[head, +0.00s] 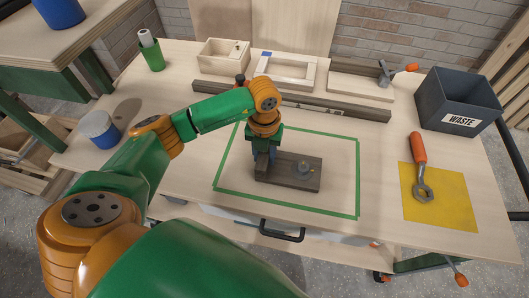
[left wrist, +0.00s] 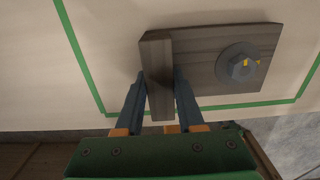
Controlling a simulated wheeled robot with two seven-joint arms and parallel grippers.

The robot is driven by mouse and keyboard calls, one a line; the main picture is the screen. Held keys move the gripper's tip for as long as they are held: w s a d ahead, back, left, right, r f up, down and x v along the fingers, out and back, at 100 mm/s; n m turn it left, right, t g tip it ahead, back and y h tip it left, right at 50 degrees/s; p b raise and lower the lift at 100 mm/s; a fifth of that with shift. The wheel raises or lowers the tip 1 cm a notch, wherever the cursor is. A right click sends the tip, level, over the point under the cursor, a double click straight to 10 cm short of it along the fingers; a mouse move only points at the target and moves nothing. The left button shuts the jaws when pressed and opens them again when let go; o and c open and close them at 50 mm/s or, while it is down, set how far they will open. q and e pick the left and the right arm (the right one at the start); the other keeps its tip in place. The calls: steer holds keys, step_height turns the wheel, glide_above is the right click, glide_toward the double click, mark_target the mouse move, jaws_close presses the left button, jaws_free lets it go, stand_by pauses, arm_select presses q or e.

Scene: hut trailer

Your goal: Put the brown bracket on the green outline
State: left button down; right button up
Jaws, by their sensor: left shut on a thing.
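The brown bracket (head: 290,176) has a flat plate with a bolt on it and an upright flange at its left end. In the head view it shows inside the green outline (head: 358,180), towards the front edge of the outline. My left gripper (head: 265,158) is shut on the flange from above. The left wrist view shows its two fingers (left wrist: 160,78) on either side of the flange of the bracket (left wrist: 215,62). There the flange overlaps the green line (left wrist: 235,105). I cannot tell whether the plate rests on the table. My right gripper is not in view.
A yellow mat (head: 452,200) with an orange-handled wrench (head: 419,160) lies to the right. A dark waste bin (head: 458,100) stands at the back right. Wooden trays (head: 223,56) and a long dark bar (head: 330,108) lie behind the outline. A blue-and-white pot (head: 98,128) stands at the left.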

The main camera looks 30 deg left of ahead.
arm_select(q)
steer(key=shift+w+f, duration=0.1)
steer(key=shift+f, duration=0.1)
steer(key=c, duration=0.5)
jaws_free()
steer(key=shift+r, duration=0.1)
steer(key=shift+r, duration=0.15)
step_height(320, 180, up, 12)
steer(key=shift+b, duration=0.45)
